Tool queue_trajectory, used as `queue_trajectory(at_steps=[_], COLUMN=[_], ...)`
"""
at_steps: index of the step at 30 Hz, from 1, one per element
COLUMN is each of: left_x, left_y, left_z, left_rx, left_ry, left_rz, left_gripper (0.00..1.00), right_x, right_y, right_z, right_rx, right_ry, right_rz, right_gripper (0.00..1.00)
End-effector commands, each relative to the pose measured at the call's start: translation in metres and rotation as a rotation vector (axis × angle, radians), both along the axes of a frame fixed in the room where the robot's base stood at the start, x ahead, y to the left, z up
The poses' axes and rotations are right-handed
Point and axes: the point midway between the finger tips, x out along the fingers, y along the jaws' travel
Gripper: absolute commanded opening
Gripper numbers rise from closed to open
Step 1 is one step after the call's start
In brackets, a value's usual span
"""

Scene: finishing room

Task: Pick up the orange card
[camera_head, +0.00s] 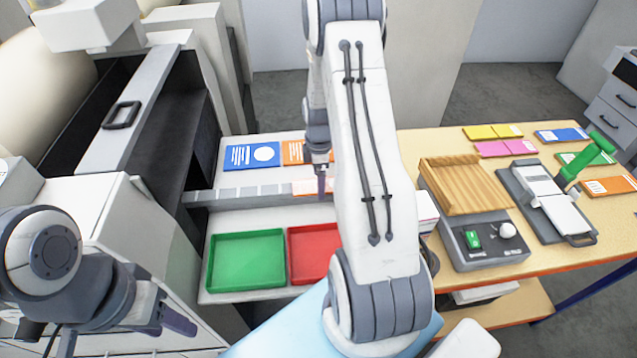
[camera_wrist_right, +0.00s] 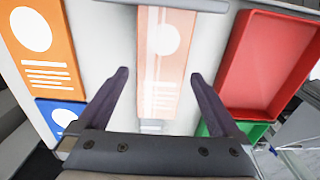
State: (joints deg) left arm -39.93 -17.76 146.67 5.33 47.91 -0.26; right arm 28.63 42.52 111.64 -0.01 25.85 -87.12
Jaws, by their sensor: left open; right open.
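A pale orange card (camera_head: 305,187) with a white circle lies on the grey strip in front of the back board. It also shows in the right wrist view (camera_wrist_right: 166,65), between and beyond the fingers. A stronger orange card (camera_head: 293,152) lies behind it, beside a blue card (camera_head: 252,155). My right gripper (camera_head: 320,184) is above the strip, partly hidden by my own arm. In the right wrist view its fingers (camera_wrist_right: 159,76) are apart with nothing held; contact with the card cannot be told. My left gripper (camera_head: 178,321) is at the lower left, empty and away from the cards.
A green tray (camera_head: 246,260) and a red tray (camera_head: 312,250) stand nearer me. On the right, a wooden table (camera_head: 415,150) holds a wooden tray (camera_head: 465,187), a green-handled device (camera_head: 545,200) and several coloured cards. A large machine (camera_head: 130,110) stands on the left.

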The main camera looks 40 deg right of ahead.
Motion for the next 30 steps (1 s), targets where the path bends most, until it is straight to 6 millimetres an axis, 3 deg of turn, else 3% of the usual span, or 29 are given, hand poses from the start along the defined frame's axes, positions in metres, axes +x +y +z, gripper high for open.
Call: queue_trajectory(at_steps=[5, 11, 22, 30], left_x=[0.0, 0.0, 0.0, 0.0], left_y=[0.0, 0.0, 0.0, 0.0], left_z=[-0.001, -0.001, -0.005, -0.023], left_rx=[0.0, 0.0, 0.0, 0.0], left_ry=[0.0, 0.0, 0.0, 0.0], left_rz=[0.0, 0.0, 0.001, 0.004], left_gripper=[0.5, 0.5, 0.5, 0.5], right_x=[0.0, 0.0, 0.001, 0.002], right_y=[0.0, 0.0, -0.001, -0.001], right_z=[0.0, 0.0, 0.008, 0.058], right_rx=[-0.001, -0.001, -0.003, -0.004], right_ry=[-0.001, -0.001, -0.004, -0.007], right_rz=[-0.001, 0.0, 0.0, 0.0], right_gripper=[1.0, 0.23, 0.21, 0.21])
